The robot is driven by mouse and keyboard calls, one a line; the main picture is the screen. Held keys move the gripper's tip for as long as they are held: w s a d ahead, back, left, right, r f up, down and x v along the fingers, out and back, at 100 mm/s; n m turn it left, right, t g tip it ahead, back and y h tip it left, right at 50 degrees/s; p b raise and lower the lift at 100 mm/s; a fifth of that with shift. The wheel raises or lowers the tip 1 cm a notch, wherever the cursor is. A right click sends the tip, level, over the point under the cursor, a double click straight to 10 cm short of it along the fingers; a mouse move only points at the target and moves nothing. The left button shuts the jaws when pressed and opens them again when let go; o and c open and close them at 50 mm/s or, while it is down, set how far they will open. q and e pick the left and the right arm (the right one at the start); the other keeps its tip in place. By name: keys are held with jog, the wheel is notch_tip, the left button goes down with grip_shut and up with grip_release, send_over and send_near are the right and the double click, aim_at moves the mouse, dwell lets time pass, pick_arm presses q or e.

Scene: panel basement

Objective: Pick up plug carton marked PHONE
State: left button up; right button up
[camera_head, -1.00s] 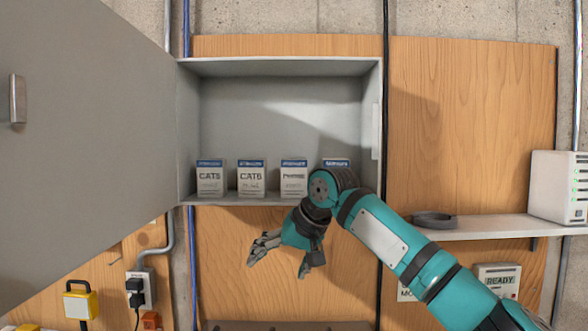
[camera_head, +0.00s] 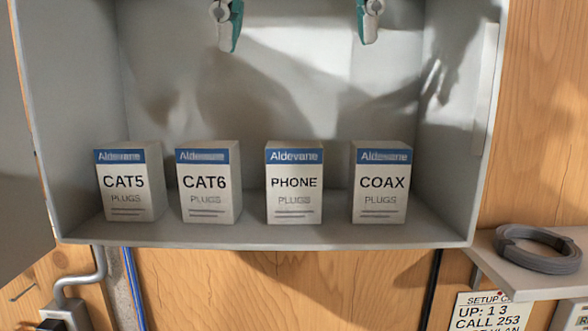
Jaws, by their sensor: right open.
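The PHONE plug carton (camera_head: 294,185) is white with a blue band. It stands upright on the cabinet floor, third from the left in a row of cartons. My right gripper (camera_head: 297,40) is open at the top edge of the view. Its two teal fingertips hang apart, with nothing between them, above the carton in the picture and not touching it. The rest of that gripper is cut off by the frame. My left gripper is not in view.
The CAT5 carton (camera_head: 129,184) and CAT6 carton (camera_head: 208,184) stand left of PHONE; the COAX carton (camera_head: 381,184) stands right, with narrow gaps. The grey cabinet (camera_head: 270,234) has side walls and a front lip. A cable coil (camera_head: 540,250) lies on a shelf outside, right.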

send_near(293, 146)
jog(key=x, duration=0.6)
jog(key=shift+w+d+f, duration=0.1)
jog(key=shift+w+d, duration=0.2)
jog(key=shift+w, duration=0.05)
jog(key=shift+w+f, duration=0.35)
jog(key=shift+f, duration=0.2)
jog(key=shift+s+f, duration=0.1)
jog(key=shift+a+f+p, duration=0.1)
jog(key=shift+f+p, duration=0.2)
jog(key=shift+p, duration=0.15)
jog(key=p+x, duration=0.1)
jog(key=x, duration=0.2)
jog(key=shift+w+a+f+p, duration=0.15)
jog(key=shift+w+f+p, duration=0.05)
jog(key=shift+w+p, duration=0.2)
jog(key=shift+w+f, duration=0.2)
jog(key=shift+f, duration=0.15)
jog(key=shift+s, duration=0.2)
jog(key=shift+c, duration=0.4)
jog(key=shift+s+r, duration=0.1)
jog(key=shift+c, duration=1.1)
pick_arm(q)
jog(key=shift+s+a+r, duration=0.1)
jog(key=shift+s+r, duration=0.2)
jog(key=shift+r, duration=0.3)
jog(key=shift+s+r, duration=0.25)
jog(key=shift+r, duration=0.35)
pick_arm(e)
jog(key=c, duration=1)
